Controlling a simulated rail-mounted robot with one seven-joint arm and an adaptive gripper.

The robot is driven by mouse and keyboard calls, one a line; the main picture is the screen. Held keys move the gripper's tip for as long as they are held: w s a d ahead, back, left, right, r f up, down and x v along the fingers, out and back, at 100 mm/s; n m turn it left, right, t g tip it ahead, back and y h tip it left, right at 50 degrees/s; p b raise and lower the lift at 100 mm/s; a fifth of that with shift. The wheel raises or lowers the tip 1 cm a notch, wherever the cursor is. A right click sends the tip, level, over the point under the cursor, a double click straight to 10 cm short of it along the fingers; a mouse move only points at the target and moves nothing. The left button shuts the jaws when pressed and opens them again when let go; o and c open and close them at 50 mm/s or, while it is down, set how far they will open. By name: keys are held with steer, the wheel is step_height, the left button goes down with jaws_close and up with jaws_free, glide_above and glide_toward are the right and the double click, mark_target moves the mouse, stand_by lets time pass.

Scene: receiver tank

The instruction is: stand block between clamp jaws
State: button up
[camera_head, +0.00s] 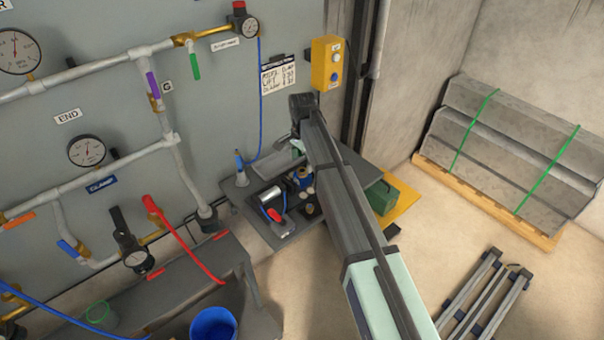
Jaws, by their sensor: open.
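My arm comes up from the bottom and bends over a small dark bench (256,233) against the wall. My gripper (301,183) appears only as a small, partly covered shape over the bench, beside my arm; its fingers are too small to make out clearly. On the bench are a silver cylinder (270,196) and a red-handled item (275,215). I cannot tell which item is the clamp, and I cannot make out the block. My arm covers part of the bench's right side.
A green box (381,197) stands right of my arm by a yellow surface (403,208). Pipes with gauges (86,151) run along the left wall. A blue bucket (213,324) is at the bottom. Concrete beams (515,140) lie on a pallet at right; a metal frame (484,300) stands below.

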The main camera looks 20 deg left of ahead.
mark_target(302, 170)
steer(key=shift+r+b, duration=0.55)
steer(key=shift+r, duration=2)
